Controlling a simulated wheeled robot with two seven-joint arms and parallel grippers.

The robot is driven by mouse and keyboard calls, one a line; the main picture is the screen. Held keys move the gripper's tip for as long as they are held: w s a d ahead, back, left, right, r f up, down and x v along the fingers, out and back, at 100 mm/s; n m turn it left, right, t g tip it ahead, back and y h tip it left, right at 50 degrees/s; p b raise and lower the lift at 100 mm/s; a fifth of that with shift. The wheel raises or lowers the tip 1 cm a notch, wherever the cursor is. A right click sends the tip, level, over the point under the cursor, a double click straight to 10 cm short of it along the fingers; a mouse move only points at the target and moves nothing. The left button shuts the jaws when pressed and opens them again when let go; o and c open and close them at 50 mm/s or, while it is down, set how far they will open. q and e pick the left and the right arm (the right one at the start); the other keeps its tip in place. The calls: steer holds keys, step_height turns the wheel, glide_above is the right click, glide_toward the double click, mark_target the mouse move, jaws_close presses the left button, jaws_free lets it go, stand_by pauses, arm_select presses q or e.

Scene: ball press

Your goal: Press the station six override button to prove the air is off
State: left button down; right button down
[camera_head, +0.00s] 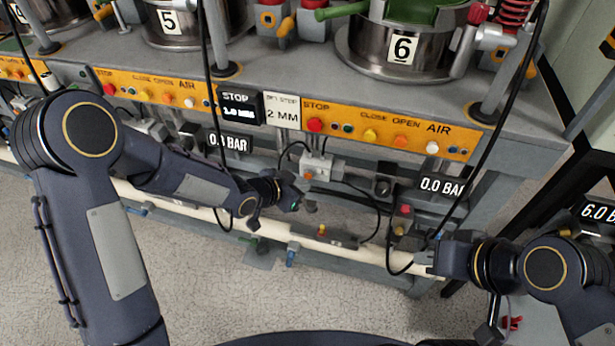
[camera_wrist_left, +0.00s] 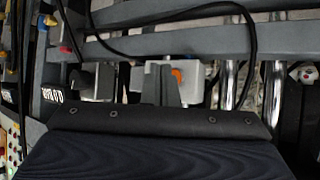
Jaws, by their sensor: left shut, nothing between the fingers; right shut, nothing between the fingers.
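Station six carries a white "6" plate (camera_head: 402,49) on its metal pot. Below its orange panel, a light grey valve block (camera_head: 318,164) with a small orange button (camera_head: 308,174) is mounted under the bench. In the left wrist view the orange button (camera_wrist_left: 177,76) shows just right of the fingertips. My left gripper (camera_head: 304,207) is shut and empty, below and in front of the block; contact cannot be told. Its shut fingers (camera_wrist_left: 160,82) hide part of the block in the wrist view. My right gripper (camera_head: 424,264) is shut and empty at the lower right.
The orange panel (camera_head: 385,135) has STOP, CLOSE, OPEN and AIR buttons. A gauge (camera_head: 440,186) below it reads 0.0 BAR; another at the right edge (camera_head: 597,211) shows 6.0. Black hoses (camera_head: 375,215) hang around the block. A pale horizontal pipe (camera_head: 270,229) runs below.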

arm_select(q)
steer(key=shift+s, duration=0.1)
steer(key=shift+s+a+b, duration=0.25)
steer(key=shift+s+b, duration=0.1)
steer(key=shift+s, duration=0.4)
steer(key=shift+s+a+b, duration=0.25)
steer(key=shift+s+b, duration=0.05)
steer(key=shift+s, duration=0.5)
steer(key=shift+s+a+b, duration=0.25)
steer(key=shift+s+b, duration=0.1)
steer(key=shift+s, duration=0.4)
